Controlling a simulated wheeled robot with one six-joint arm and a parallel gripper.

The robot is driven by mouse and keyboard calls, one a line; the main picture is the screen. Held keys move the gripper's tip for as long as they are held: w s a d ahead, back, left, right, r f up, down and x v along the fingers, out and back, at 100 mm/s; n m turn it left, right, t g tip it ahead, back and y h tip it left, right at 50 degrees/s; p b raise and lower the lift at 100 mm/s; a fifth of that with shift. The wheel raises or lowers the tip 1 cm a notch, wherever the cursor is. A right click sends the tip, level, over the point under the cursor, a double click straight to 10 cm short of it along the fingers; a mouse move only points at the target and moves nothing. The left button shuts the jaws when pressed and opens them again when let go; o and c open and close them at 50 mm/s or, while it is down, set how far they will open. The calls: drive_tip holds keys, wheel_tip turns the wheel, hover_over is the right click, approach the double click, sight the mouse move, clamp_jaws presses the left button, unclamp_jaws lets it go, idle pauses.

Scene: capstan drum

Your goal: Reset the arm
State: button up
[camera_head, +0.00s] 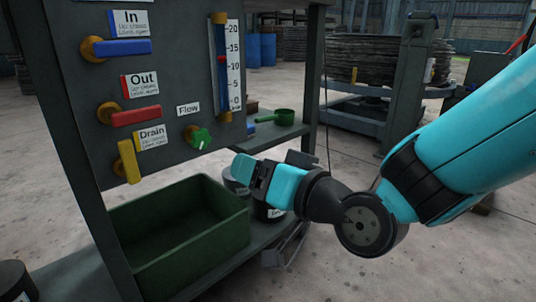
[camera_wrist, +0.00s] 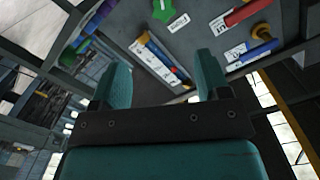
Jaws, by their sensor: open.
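My gripper (camera_head: 254,174) is at the end of my teal arm, in front of the panel's lower right side in the head view. In the wrist view my gripper (camera_wrist: 160,85) shows two teal fingers spread apart with nothing between them. The grey panel (camera_head: 170,75) carries a blue In handle (camera_head: 122,47), a red Out handle (camera_head: 136,116), a yellow Drain handle (camera_head: 130,162) and a green Flow knob (camera_head: 199,138). My gripper appears apart from all of them.
A green bin (camera_head: 190,243) stands on the lower shelf under the panel. Dark canisters stand behind my gripper, partly hidden. A green scoop (camera_head: 283,117) lies on a side shelf (camera_head: 262,137). A level gauge (camera_head: 228,65) is on the panel. Concrete floor (camera_head: 400,255) is open at the right.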

drive_tip(key=s+d+r+n+g+h+p, duration=0.2)
drive_tip(key=s+d+r+g+h+p, duration=0.25)
drive_tip(key=s+d+g+p, duration=0.3)
drive_tip(key=s+d+r+n+g+h+p, duration=0.1)
drive_tip(key=s+d+r+g+h+p, duration=0.3)
drive_tip(key=s+d+r+p, duration=0.45)
wheel_tip(320, 180, up, 35)
drive_tip(key=s+d+p, duration=0.1)
drive_tip(key=d+p, duration=0.1)
drive_tip(key=p, duration=3.3)
drive_tip(key=shift+d+p, duration=0.3)
drive_tip(key=shift+d, duration=0.1)
